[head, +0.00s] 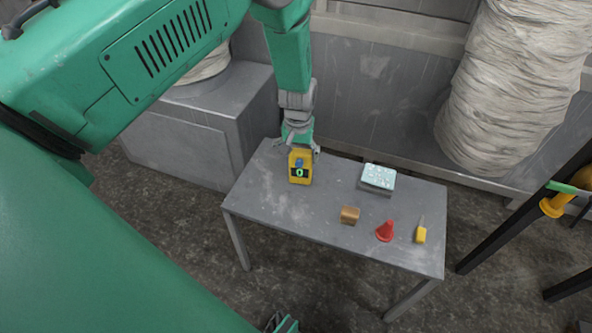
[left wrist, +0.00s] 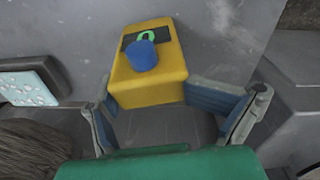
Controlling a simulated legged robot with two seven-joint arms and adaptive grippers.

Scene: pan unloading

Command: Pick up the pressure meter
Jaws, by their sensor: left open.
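The pressure meter is a yellow box (head: 300,174) with a dark panel, a green round display and a blue knob. It stands on the grey table (head: 255,205) near its far left part. My left gripper (head: 299,151) is at the meter's far side, pointing down. In the left wrist view, its two blue-grey fingers (left wrist: 150,92) are spread, with the near end of the meter (left wrist: 158,82) between their tips. I see no firm grip on it. A small green and dark part at the bottom edge of the head view may be my right gripper (head: 283,324), mostly cut off.
A pale blue speckled block (head: 378,177), a brown block (head: 349,215), a red cone (head: 385,231) and a yellow-handled tool (head: 421,234) stand on the table to the right. A grey metal box (head: 185,150) stands behind left. A wrapped white bundle (head: 500,95) is behind right.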

